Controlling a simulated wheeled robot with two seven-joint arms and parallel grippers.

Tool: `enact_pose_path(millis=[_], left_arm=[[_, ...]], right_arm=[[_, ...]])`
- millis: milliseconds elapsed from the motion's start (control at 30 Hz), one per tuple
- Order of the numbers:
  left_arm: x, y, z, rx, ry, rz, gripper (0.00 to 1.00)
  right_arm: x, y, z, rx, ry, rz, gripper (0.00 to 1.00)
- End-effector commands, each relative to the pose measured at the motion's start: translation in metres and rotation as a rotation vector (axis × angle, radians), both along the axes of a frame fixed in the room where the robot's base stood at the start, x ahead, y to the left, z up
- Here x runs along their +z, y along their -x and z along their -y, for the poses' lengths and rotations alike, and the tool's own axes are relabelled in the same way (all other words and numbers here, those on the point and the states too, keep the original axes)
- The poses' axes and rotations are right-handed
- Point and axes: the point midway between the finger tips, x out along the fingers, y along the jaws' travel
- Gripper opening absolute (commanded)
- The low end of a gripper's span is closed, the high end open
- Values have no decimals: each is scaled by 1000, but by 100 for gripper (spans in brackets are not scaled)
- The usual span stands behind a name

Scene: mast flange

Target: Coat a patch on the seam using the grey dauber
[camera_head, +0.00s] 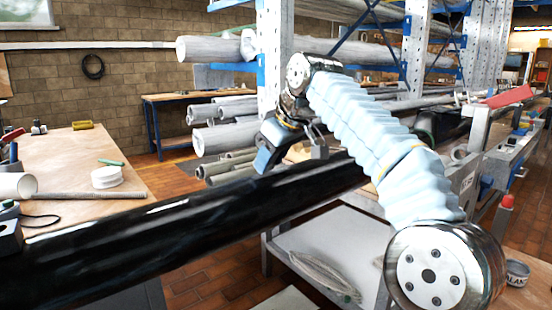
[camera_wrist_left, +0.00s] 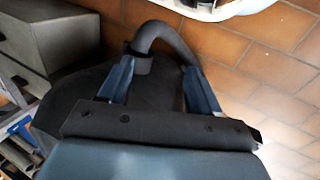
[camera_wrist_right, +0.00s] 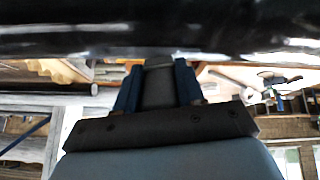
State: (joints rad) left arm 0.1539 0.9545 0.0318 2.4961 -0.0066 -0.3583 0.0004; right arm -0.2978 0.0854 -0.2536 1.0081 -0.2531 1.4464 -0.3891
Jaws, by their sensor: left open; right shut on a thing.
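The long black mast (camera_head: 190,225) runs from the lower left to the middle right in the head view, with pale glossy streaks on it. It also fills the top of the right wrist view (camera_wrist_right: 160,30). I cannot make out the seam for sure. My left gripper (camera_wrist_left: 152,75) is open, seen only in the left wrist view.
A wooden bench (camera_head: 85,165) at the left holds a white round tub (camera_head: 107,177) and small tools. A rack (camera_head: 273,60) of pipes stands behind the mast. A white shelf (camera_head: 320,255) is below it. A dark curved tube (camera_wrist_left: 165,35) lies beyond my left fingers.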

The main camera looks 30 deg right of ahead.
Motion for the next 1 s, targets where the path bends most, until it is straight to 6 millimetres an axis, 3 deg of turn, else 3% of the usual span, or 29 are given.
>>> enact_pose_path(millis=[333,700,1000], left_arm=[[-1,0,0,0,0,0,63],[-15,0,0,0,0,0,63],[-10,0,0,0,0,0,63]], right_arm=[[0,1,18,-2,-1,0,7],[-1,35,20,0,0,2,7],[1,39,27,-3,0,-2,7]])
